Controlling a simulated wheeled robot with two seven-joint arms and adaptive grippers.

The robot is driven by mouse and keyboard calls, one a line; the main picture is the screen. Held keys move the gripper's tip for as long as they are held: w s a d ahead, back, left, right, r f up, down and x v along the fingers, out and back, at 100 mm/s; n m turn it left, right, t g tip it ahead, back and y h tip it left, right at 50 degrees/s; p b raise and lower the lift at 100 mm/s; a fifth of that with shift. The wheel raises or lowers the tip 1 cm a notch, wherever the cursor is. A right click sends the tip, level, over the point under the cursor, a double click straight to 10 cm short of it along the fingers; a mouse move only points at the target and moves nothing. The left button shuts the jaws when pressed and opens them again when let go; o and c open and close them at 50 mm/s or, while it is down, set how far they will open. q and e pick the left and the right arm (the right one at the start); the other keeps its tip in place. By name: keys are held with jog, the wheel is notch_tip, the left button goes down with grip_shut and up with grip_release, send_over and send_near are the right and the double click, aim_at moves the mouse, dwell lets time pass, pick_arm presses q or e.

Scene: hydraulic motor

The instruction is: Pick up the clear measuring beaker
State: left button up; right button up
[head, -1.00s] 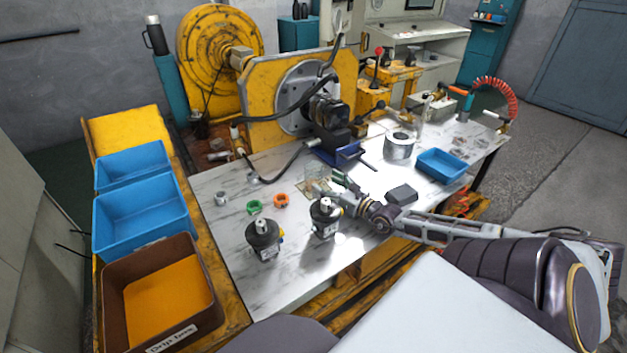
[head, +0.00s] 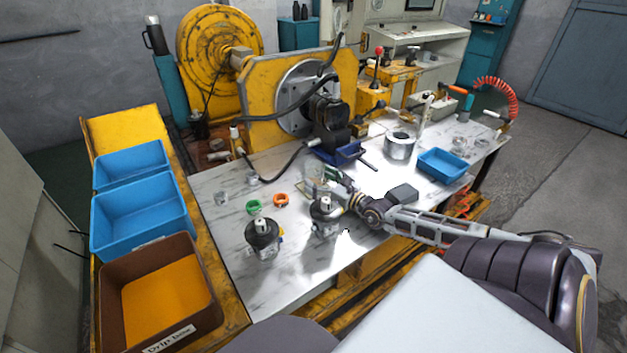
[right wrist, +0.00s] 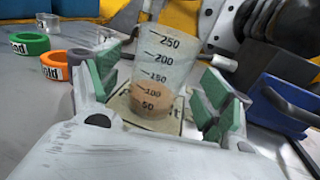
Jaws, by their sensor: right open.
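The clear measuring beaker (right wrist: 165,55) stands upright in the right wrist view, with black marks from 50 to 250. An orange-brown round patch shows at its bottom. It stands on a small printed mat with partly hidden lettering. In the head view the beaker (head: 314,170) is small, near the middle of the marble-topped table. My right gripper (right wrist: 160,100) is open, its green-padded fingers on either side of the beaker. A gap shows on the right; contact on the left cannot be told. In the head view the right gripper (head: 332,180) reaches in from the right. My left gripper is not in view.
Green (head: 254,207) and orange (head: 281,200) rings lie left of the beaker. A metal cylinder (head: 400,147) and blue tray (head: 442,166) stand to the right.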

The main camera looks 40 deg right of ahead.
jog(key=shift+w, duration=0.6)
jog(key=shift+w+a, duration=0.1)
jog(key=shift+w, duration=0.15)
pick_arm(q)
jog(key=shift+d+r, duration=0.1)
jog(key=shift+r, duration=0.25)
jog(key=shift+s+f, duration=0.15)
pick_arm(e)
jog(key=c, duration=1.1)
jog(key=shift+r, duration=0.1)
jog(key=shift+c, duration=0.2)
